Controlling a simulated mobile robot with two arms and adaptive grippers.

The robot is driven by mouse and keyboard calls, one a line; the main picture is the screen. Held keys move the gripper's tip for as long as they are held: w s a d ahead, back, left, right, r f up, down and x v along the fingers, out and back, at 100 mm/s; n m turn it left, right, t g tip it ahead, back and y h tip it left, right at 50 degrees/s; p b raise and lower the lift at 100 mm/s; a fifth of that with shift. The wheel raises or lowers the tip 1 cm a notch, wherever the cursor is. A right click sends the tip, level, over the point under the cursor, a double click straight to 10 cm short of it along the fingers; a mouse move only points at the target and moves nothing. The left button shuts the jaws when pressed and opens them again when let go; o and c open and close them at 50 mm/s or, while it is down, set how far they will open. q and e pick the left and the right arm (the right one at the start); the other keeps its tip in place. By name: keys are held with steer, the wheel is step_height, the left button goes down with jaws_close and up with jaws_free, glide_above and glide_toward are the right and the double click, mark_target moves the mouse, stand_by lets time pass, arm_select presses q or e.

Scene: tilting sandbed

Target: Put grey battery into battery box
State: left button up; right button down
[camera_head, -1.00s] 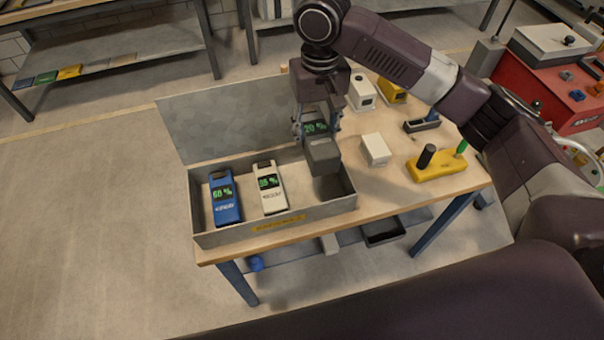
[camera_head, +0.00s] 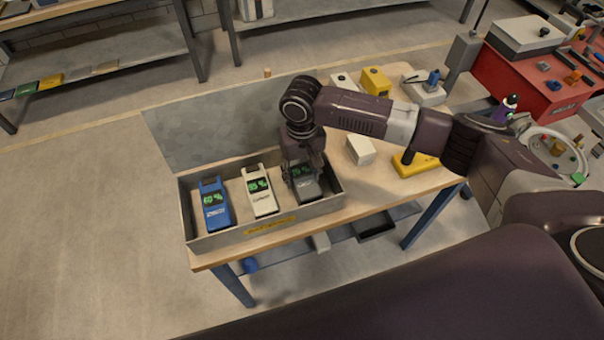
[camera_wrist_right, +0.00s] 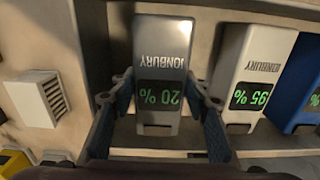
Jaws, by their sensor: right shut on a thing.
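The grey battery (camera_head: 306,186) with a green 20 % display is inside the battery box, in the right part. It fills the middle of the right wrist view (camera_wrist_right: 160,60). My right gripper (camera_head: 301,172) is above it and shut on its end, one finger on each side. The battery box (camera_head: 270,233) is an open grey tray with a raised lid (camera_head: 215,122) behind it. A blue battery (camera_head: 215,204) and a white battery (camera_head: 260,190) lie beside the grey one to its left. Whether the grey battery touches the box floor is hard to tell. My left gripper is not in view.
A small white box (camera_head: 360,151) stands on the table right of the battery box. Behind it are a yellow device (camera_head: 375,82) and a white one with a blue knob (camera_head: 424,88). A yellow block (camera_head: 415,165) sits near the table's right edge.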

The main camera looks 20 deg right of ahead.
mark_target(302, 174)
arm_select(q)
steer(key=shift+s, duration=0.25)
arm_select(e)
steer(key=shift+w+f, duration=0.1)
steer(key=shift+f, duration=0.05)
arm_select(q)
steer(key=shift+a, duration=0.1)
arm_select(e)
steer(key=c, duration=1.1)
jaws_free()
steer(key=shift+f, duration=0.15)
arm_select(q)
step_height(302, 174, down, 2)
steer(key=shift+b, duration=1)
arm_select(e)
step_height(302, 174, up, 12)
